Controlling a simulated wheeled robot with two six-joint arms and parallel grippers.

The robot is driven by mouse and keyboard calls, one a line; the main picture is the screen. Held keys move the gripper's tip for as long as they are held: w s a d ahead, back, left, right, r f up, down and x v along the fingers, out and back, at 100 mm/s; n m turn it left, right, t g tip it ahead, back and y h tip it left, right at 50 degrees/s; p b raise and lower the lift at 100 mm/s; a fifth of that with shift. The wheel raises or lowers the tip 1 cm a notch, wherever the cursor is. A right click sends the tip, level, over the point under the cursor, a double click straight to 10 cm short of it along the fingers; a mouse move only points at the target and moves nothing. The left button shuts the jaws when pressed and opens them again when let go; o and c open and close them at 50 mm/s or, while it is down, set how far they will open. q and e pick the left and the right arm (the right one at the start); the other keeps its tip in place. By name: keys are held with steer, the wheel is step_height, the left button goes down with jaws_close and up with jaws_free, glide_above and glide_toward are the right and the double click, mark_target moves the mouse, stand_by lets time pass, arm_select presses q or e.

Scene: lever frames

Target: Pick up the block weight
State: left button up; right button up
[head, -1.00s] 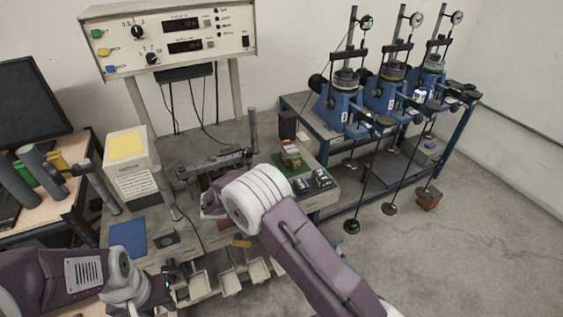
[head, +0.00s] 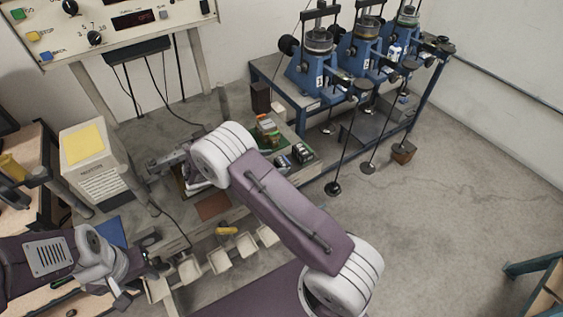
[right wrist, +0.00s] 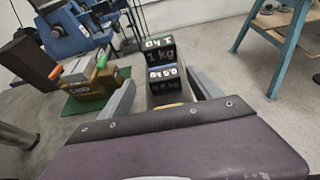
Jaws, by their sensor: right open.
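Two dark block weights stand close together on the bench. In the right wrist view, one is marked 1 kg (right wrist: 160,54) and the other 0.5 kg (right wrist: 168,86), which is nearer. In the head view they are small dark blocks (head: 302,153) (head: 283,163) at the bench's right edge. My right gripper (right wrist: 160,82) is open. Its fingers show left and right of the 0.5 kg block in the picture; I cannot tell how far off it is.
A green mat with a small device (right wrist: 86,82) lies left of the weights. A dark brown block (head: 261,97) stands behind. Blue loading machines (head: 320,70) stand on a blue-framed table to the right. Open trays (head: 220,261) stick out at the bench front.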

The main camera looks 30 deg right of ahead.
mark_target(282, 161)
steer(key=d, duration=0.2)
steer(key=d+f+p, duration=0.1)
steer(key=shift+s+d, duration=0.3)
steer(key=shift+d, duration=0.1)
steer(key=shift+d+f, duration=0.1)
steer(key=shift+d, duration=0.05)
steer(key=shift+w+f, duration=0.1)
steer(key=shift+w, duration=0.1)
steer(key=shift+c, duration=1)
steer(key=c, duration=1)
arm_select(q)
steer(key=shift+s+r, duration=0.25)
steer(key=shift+r, duration=0.5)
arm_select(e)
jaws_close()
steer(key=shift+r, duration=0.45)
steer(key=r, duration=0.2)
steer(key=r+b, duration=0.1)
steer(key=shift+s+r, duration=0.3)
steer(key=shift+r, duration=0.1)
arm_select(q)
steer(key=shift+f+b, duration=0.45)
steer(key=shift+f, duration=0.4)
arm_select(e)
steer(key=s+d+r, duration=0.3)
steer(key=s+r, duration=0.3)
steer(key=s, duration=0.4)
steer(key=shift+s+d+r, duration=0.25)
steer(key=shift+d, duration=0.1)
